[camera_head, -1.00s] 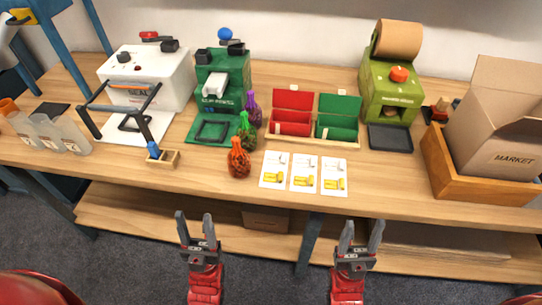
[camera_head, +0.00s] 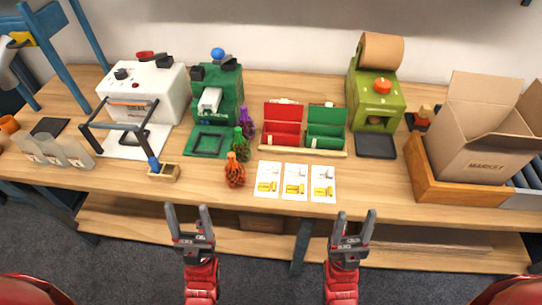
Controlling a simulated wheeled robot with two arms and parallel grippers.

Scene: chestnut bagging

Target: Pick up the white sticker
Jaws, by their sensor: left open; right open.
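No single thing is plainly marked as the white sticker. Three white cards with yellow pictures, the left card (camera_head: 268,176), middle card (camera_head: 295,178) and right card (camera_head: 322,180), lie flat side by side near the table's front edge. A red case (camera_head: 281,125) and a green case (camera_head: 326,125) stand open behind them with rolls inside. My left gripper (camera_head: 188,212) and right gripper (camera_head: 355,218) are open and empty, lower in the picture than the table's front edge and apart from the cards.
Orange (camera_head: 235,173), green (camera_head: 242,147) and purple (camera_head: 247,124) net bags stand left of the cards. A white sealer (camera_head: 145,88), green machine (camera_head: 217,95) and olive dispenser (camera_head: 374,98) stand behind. Table (camera_head: 370,190) is bare right of the cards.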

